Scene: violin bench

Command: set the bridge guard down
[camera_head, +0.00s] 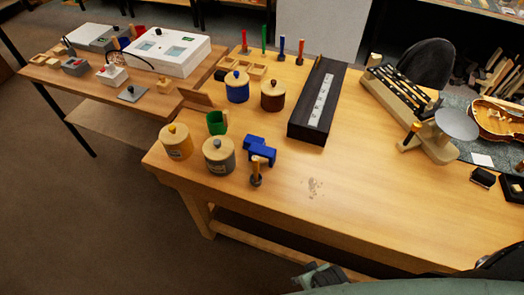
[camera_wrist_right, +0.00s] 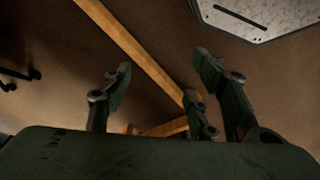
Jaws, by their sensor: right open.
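A blue block-shaped piece (camera_head: 260,149), which looks like the bridge guard, rests on the bench near its front left part in the head view. It lies beside the grey lidded jar and just behind a small wooden-handled tool (camera_head: 257,171). My right gripper (camera_wrist_right: 160,84) is open and empty in the right wrist view, its fingers spread over the brown floor, apart from the blue piece. My left gripper cannot be made out in either view. Greenish parts of my own body show at the bottom of the head view.
Lidded jars in yellow (camera_head: 177,146), grey (camera_head: 219,161), blue (camera_head: 237,91) and brown (camera_head: 273,99) stand around a green cup (camera_head: 216,122). A long black case (camera_head: 312,112) lies behind. A violin (camera_head: 497,119) is at right. The bench's front middle is mostly clear.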

